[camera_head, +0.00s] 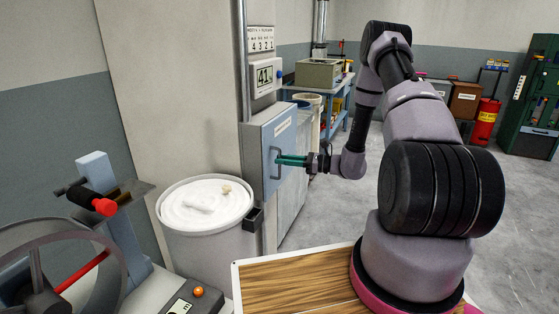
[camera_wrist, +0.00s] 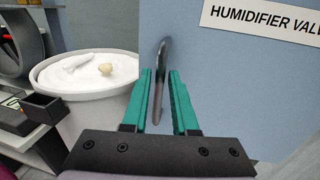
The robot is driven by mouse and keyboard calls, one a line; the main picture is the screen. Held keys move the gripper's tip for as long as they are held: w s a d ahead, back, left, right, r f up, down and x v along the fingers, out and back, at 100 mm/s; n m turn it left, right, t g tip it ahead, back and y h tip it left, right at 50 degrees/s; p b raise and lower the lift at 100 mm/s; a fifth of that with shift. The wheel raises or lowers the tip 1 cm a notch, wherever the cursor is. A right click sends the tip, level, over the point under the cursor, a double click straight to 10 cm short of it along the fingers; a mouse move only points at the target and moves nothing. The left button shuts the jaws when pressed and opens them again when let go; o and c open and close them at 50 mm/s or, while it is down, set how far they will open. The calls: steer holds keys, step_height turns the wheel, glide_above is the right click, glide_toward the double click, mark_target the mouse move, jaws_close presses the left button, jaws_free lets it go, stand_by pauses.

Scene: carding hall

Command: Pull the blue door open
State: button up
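The blue door (camera_head: 281,145) is the front of a wall cabinet and looks closed. It also fills the right of the wrist view (camera_wrist: 225,75), with a label reading "HUMIDIFIER VAL…". A grey vertical bar handle (camera_wrist: 163,62) stands out from it near its left edge. My gripper (camera_head: 279,160) reaches the handle from the right in the head view. In the wrist view my gripper's green fingers (camera_wrist: 160,80) are open, one on each side of the handle, with small gaps visible. Part of the handle is hidden by the fingers in the head view.
A white-filled drum (camera_head: 208,240) stands left of the door, with a small dark box (camera_head: 253,218) beside it. A machine with a handwheel (camera_head: 40,270) is at lower left. Grey floor (camera_head: 325,215) is open right of the cabinet.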

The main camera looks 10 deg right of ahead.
steer(key=shift+x, duration=0.85)
jaws_close()
stand_by(0.8)
